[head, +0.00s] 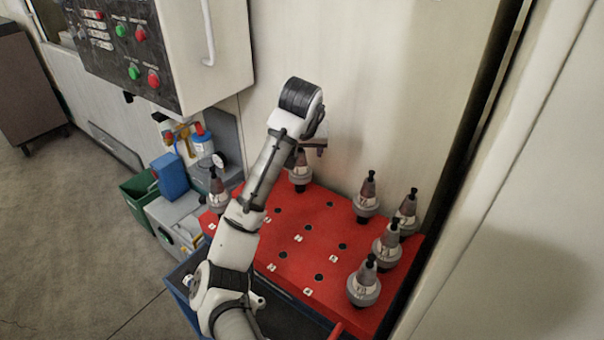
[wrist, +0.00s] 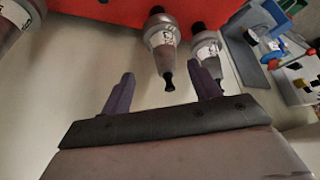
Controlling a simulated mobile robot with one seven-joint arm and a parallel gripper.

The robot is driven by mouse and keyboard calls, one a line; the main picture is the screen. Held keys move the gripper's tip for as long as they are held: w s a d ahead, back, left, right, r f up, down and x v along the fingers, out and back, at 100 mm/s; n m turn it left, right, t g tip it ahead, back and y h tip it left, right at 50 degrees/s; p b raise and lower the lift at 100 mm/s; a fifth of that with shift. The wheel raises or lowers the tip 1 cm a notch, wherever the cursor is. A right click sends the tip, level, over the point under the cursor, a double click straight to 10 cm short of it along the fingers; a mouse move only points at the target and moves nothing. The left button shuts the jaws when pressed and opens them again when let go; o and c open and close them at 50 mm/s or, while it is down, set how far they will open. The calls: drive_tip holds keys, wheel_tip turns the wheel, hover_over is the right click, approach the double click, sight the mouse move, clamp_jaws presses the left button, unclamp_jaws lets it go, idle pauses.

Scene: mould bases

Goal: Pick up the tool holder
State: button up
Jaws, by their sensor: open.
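Several grey tool holders with black knobs stand upright on a red tray (head: 325,215) in the head view. One tool holder (head: 300,172) stands at the back, partly behind my arm. Others include one at the back right (head: 366,198) and one at the front right (head: 364,284). My gripper (wrist: 163,88) is open and empty. In the wrist view, a tool holder (wrist: 162,42) appears between the two fingers, its knob toward me; no contact shows. Another tool holder (wrist: 206,46) is just beyond the right finger, partly hidden by it.
A pale wall rises close behind the tray, with a control panel (head: 125,40) at upper left. A grey unit with a blue-and-white bottle (head: 203,145) and a green bin (head: 138,195) stand left of the tray. The middle of the tray has empty holes.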

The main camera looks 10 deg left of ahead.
sight(300, 154)
drive_tip(key=shift+a+p+x, duration=0.15)
drive_tip(key=shift+p+x, duration=0.35)
drive_tip(key=shift+x, duration=1.3)
drive_tip(key=shift+a+p+x, duration=0.2)
drive_tip(key=shift+p+x, duration=0.25)
drive_tip(key=shift+x, duration=1.35)
drive_tip(key=shift+r, duration=0.1)
drive_tip(key=shift+c, duration=0.4)
clamp_jaws()
drive_tip(key=shift+r, duration=0.1)
